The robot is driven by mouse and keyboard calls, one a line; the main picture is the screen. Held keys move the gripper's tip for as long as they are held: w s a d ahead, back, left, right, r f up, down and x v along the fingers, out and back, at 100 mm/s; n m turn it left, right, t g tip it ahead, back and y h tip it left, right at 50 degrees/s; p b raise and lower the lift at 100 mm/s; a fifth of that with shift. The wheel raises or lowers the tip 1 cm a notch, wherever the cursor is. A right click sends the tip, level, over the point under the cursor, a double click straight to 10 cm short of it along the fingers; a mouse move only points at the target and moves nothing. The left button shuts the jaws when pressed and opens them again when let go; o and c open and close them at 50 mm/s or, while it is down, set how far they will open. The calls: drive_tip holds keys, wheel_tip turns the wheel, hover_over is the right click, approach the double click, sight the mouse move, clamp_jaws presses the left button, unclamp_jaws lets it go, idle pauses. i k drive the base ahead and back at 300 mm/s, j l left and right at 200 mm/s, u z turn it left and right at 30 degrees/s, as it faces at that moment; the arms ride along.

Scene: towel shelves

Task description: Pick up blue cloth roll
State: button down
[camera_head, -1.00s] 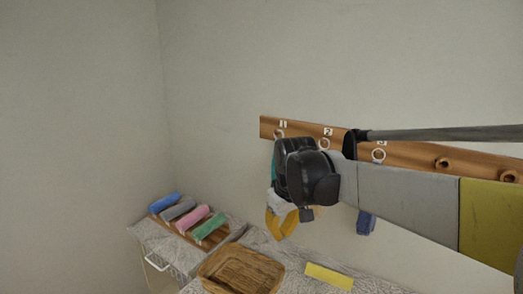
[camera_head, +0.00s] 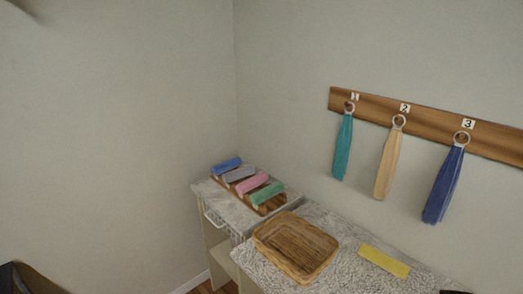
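The blue cloth roll (camera_head: 227,164) lies at the far left end of a row of rolls on a wooden board (camera_head: 262,209), on top of the left cabinet near the room corner. Beside it in the row are a grey roll (camera_head: 239,174), a pink roll (camera_head: 252,184) and a green roll (camera_head: 267,193). My gripper is not in view now, so whether it is open or shut does not show.
A wall rail (camera_head: 375,113) holds hanging teal (camera_head: 342,147), beige (camera_head: 388,163) and blue (camera_head: 443,186) towels. A dark object (camera_head: 14,280) shows at lower left.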

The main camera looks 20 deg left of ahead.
sight(217, 170)
drive_tip(key=i+j+z, duration=0.25)
drive_tip(key=j, duration=0.6)
drive_tip(key=i+j+z, duration=0.25)
drive_tip(key=j, duration=0.6)
drive_tip(key=i+j+z, duration=0.1)
drive_tip(key=j+z, duration=0.15)
drive_tip(key=j, duration=0.7)
drive_tip(key=j+z, duration=0.25)
drive_tip(key=j, duration=0.65)
drive_tip(key=i, duration=0.05)
